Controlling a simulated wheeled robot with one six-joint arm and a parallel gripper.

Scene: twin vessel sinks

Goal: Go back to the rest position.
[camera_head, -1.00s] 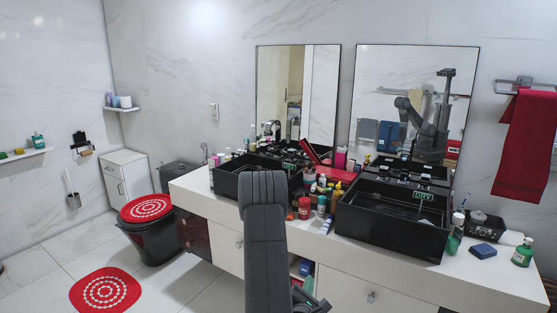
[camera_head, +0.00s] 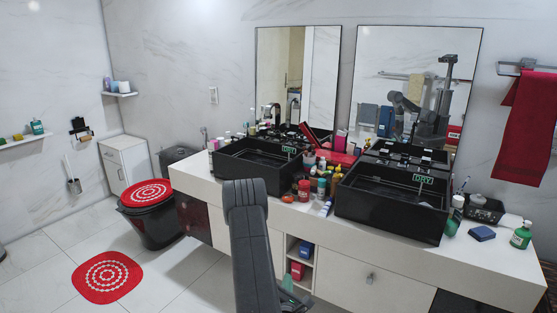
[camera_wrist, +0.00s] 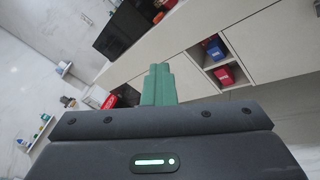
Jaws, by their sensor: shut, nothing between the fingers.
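My gripper shows in the wrist view with its green fingers (camera_wrist: 158,85) together and nothing between them. In the head view my dark arm rises at the lower middle in front of the vanity, and only a bit of green finger (camera_head: 287,284) shows low beside it. The gripper is in front of the white counter's (camera_head: 490,262) cabinet front, below the top, apart from the objects on it.
Two black vessel sinks, left (camera_head: 258,172) and right (camera_head: 392,207), stand on the counter with several bottles between them. An open cubby holds a blue box (camera_head: 306,250) and a red box (camera_head: 297,270). A lidded black toilet (camera_head: 150,222) and red mat (camera_head: 107,276) are at left.

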